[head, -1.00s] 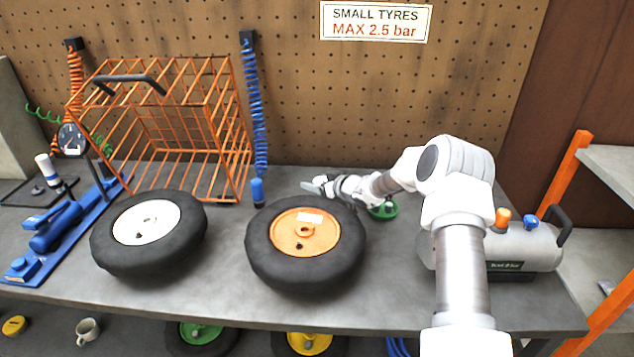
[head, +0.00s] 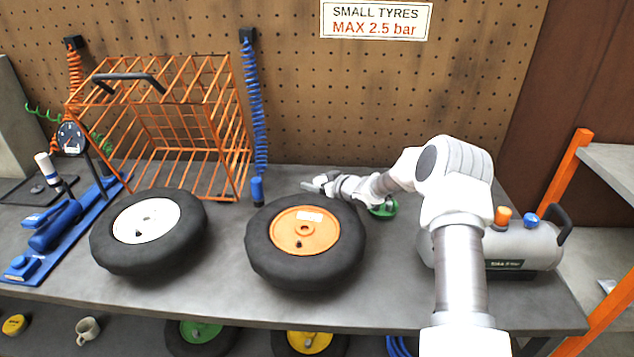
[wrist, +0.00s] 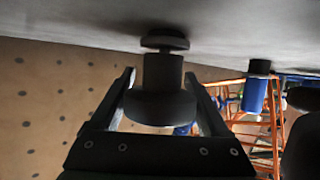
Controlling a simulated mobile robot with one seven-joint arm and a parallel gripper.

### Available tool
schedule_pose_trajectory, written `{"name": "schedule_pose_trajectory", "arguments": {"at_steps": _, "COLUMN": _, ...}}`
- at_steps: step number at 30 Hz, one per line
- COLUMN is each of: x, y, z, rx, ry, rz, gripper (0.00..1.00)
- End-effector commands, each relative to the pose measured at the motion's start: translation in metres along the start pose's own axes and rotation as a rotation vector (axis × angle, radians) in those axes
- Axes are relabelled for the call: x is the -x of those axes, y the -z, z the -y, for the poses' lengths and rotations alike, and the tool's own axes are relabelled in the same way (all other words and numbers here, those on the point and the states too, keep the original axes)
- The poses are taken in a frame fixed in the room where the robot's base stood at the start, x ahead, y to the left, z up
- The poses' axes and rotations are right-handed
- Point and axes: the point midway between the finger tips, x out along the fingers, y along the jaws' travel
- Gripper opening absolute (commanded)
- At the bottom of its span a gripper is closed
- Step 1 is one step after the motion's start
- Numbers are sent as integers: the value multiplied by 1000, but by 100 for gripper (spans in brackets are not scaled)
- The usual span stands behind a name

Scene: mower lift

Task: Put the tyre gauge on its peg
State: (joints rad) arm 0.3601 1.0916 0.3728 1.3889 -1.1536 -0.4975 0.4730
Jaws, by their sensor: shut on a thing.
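My gripper (head: 318,186) is low over the bench, behind the orange-hubbed wheel, pointing left in the head view. In the wrist view its two fingers (wrist: 160,82) are on either side of a dark, stepped round thing (wrist: 162,105) and shut on it. This thing has a wide part between the fingers, a narrower neck and a small disc at the end towards the bench. I cannot tell for sure whether it is the tyre gauge, or whether the disc touches the bench. I cannot make out a peg for it in either view.
The orange-hubbed wheel (head: 262,250) and white-hubbed wheel (head: 115,255) lie on the bench. An orange wire cage (head: 212,115) and a hanging blue coiled hose (head: 253,100) are at the pegboard (head: 300,110). A grey tank (head: 535,255) stands at right. A dial (head: 70,137) stands at left.

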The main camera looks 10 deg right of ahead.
Motion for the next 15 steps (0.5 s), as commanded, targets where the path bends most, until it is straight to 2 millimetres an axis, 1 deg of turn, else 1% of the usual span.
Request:
{"name": "schedule_pose_trajectory", "arguments": {"at_steps": 8, "x": -2, "y": -5, "z": 0, "rx": 0, "ry": 0, "rz": -1, "gripper": 6}}
{"name": "schedule_pose_trajectory", "arguments": {"at_steps": 9, "x": -2, "y": -4, "z": 0, "rx": 1, "ry": 0, "rz": -1, "gripper": 86}}
{"name": "schedule_pose_trajectory", "arguments": {"at_steps": 10, "x": -2, "y": -4, "z": 0, "rx": 1, "ry": 0, "rz": -1, "gripper": 91}}
{"name": "schedule_pose_trajectory", "arguments": {"at_steps": 15, "x": -2, "y": -4, "z": 0, "rx": 0, "ry": 0, "rz": -1, "gripper": 91}}
